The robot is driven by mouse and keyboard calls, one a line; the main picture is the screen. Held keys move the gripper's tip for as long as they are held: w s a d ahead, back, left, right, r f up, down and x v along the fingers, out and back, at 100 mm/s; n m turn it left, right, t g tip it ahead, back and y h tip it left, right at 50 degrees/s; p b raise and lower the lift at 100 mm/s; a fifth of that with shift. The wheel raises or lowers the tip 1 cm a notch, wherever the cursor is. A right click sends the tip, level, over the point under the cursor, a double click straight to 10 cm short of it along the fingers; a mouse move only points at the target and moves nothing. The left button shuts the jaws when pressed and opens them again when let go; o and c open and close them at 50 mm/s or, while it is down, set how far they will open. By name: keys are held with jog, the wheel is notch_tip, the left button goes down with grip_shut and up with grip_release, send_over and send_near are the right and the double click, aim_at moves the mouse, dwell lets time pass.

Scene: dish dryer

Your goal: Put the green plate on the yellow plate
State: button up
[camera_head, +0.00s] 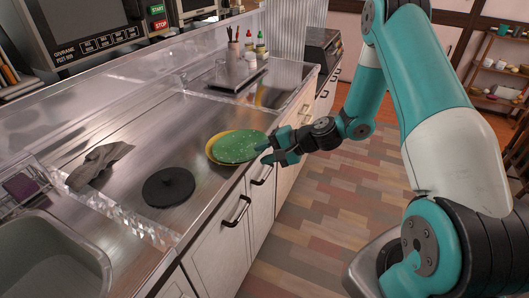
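The green plate (239,147) lies over the yellow plate (210,153), shifted a little to the right. Only the left and lower-left rim of the yellow plate shows. Both are at the front edge of the steel counter. I cannot tell whether the green plate fully touches the yellow one. My gripper (265,152) is at the right edge of the green plate. Its teal fingers look spread apart, with a gap between them, and they overlap the plate's rim in this view.
A sink (50,262) is at the lower left. Bottles (260,47) stand behind. Drawer handles (236,211) stick out below the counter edge. The floor to the right is open.

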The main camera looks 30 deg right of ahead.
jog(key=shift+r, duration=0.15)
jog(key=r+v, duration=0.1)
jog(key=v, duration=1.1)
jog(key=s+a+r+n+g+h, duration=0.1)
jog(key=s+a+r+n+g, duration=0.3)
jog(key=a, duration=0.5)
jog(key=s+a+r+n+g, duration=0.3)
jog(key=s+a+r+n, duration=0.15)
jog(key=a+n, duration=0.3)
jog(key=s+a+r+n+h, duration=0.2)
jog(key=s+n, duration=0.1)
jog(key=s, duration=0.3)
jog(key=s+a+r+n+g+h, duration=0.1)
jog(key=s+a+r+n+h, duration=0.1)
jog(key=s, duration=0.4)
jog(key=shift+s+a+r+n, duration=0.25)
jog(key=shift+a+r+n, duration=0.4)
jog(key=shift+a+r, duration=0.15)
jog(key=shift+a, duration=0.1)
